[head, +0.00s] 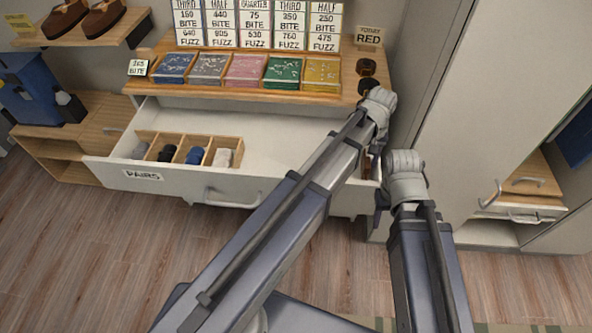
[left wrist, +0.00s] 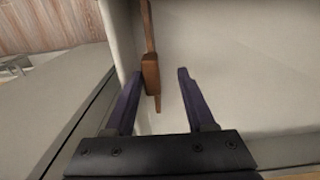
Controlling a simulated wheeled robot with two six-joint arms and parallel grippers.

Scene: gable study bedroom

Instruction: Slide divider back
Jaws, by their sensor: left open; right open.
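The drawer (head: 255,150), labelled PAIRS, stands pulled out under the counter. A thin brown wooden divider (left wrist: 151,72) stands against the pale drawer surface in the left wrist view. My left gripper (left wrist: 159,75) is open, with its two dark fingers on either side of the divider's end. The divider is closer to the left finger in that view; I cannot tell whether they touch. In the head view my left arm reaches over the drawer's right end, hiding the fingers. My right gripper (head: 404,176) is beside the drawer's right front corner, its fingers mostly hidden.
A wooden compartment tray (head: 240,144) with rolled socks sits in the drawer's left part. A tall pale cabinet (head: 495,95) bounds the right. Wood floor is clear in front.

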